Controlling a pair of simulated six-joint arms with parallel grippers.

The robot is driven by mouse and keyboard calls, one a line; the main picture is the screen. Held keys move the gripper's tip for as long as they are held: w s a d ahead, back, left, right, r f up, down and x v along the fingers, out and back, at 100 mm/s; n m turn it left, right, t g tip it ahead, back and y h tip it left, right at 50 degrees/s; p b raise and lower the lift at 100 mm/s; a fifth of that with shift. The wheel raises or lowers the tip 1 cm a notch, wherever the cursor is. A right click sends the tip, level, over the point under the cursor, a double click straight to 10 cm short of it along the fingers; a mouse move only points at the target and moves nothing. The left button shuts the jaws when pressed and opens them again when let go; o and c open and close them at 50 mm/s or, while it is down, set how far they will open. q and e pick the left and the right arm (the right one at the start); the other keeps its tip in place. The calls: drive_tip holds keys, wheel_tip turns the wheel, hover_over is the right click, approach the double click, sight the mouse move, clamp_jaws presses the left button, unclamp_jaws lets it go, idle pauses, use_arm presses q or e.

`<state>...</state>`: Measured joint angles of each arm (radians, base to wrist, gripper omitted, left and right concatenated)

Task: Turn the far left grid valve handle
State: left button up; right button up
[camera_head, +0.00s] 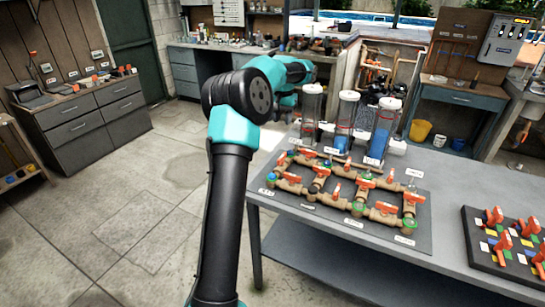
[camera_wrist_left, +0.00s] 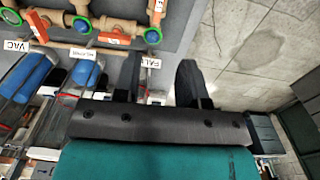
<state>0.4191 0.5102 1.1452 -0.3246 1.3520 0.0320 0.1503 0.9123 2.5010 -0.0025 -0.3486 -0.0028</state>
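The brass pipe grid (camera_head: 345,190) with several orange valve handles lies on a dark mat on the grey bench. At its left end are orange handles, one at the back (camera_head: 304,152) and one nearer the front (camera_head: 292,177). My left arm rises in front of the grid's left side and bends toward the clear cylinders; its gripper is mostly hidden there. In the left wrist view the left gripper (camera_wrist_left: 160,72) is open, its two dark fingers apart and empty. Brass pipe and an orange handle (camera_wrist_left: 158,10) show beyond the fingertips. My right gripper is not in view.
Clear cylinders (camera_head: 346,118) with white caps, some holding blue, stand behind the grid. A second dark mat (camera_head: 472,232) with orange handles lies at right. Bare bench top (camera_head: 445,168) separates the mats. Open tiled floor (camera_head: 140,200) lies left of the bench.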

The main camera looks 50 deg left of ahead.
sight(282, 156)
use_arm(q)
drive_tip(key=shift+f, duration=0.15)
wheel_tip(282, 156, down, 17)
drive_tip(key=shift+f, duration=0.1)
idle(0.7)
drive_tip(key=shift+c, duration=0.3)
clamp_jaws()
